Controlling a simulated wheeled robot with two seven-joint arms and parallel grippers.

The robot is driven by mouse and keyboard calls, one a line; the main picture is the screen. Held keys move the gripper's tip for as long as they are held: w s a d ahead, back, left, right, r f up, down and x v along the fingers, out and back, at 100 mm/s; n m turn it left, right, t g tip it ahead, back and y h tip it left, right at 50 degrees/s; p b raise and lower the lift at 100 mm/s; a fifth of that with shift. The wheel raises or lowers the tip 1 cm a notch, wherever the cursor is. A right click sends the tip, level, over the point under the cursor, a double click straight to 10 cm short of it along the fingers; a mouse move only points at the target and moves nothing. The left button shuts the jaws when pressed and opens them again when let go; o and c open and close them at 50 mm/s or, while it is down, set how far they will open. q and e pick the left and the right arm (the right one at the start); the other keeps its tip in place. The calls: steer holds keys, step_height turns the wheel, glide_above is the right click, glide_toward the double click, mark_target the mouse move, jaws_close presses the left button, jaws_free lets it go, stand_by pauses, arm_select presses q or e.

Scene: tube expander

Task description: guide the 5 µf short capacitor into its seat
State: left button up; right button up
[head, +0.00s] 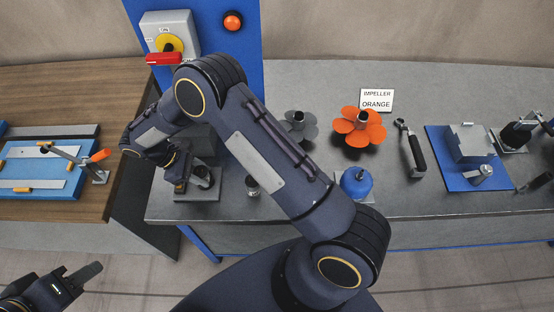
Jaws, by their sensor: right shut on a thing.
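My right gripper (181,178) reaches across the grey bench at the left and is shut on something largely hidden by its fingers. I cannot tell for sure that this is the 5 µF short capacitor. Right beside the fingers, a dark, round, cup-like part (203,177) stands upright on a small grey plate (197,193); I cannot tell whether it is the seat. A short silver cylinder (253,186) stands upright on the bench to the right, partly beside my forearm. My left gripper (75,277) is at the bottom left, away from the bench, its jaw gap unclear.
A switch box (167,40) with a red handle is on the blue panel behind. An orange impeller (361,127), a grey impeller (298,125), a blue bottle-like part (356,182), a black handle (413,150) and a blue fixture (460,180) occupy the bench. A wooden table (60,105) is left.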

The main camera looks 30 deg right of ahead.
steer(key=shift+f, duration=0.1)
steer(key=o, duration=0.9)
steer(key=shift+o, duration=0.2)
steer(key=shift+s, duration=0.1)
steer(key=shift+o, duration=0.4)
steer(key=shift+a+r, duration=0.15)
steer(key=shift+r, duration=0.05)
steer(key=o, duration=0.5)
steer(key=shift+o, duration=0.2)
steer(key=o, duration=0.6)
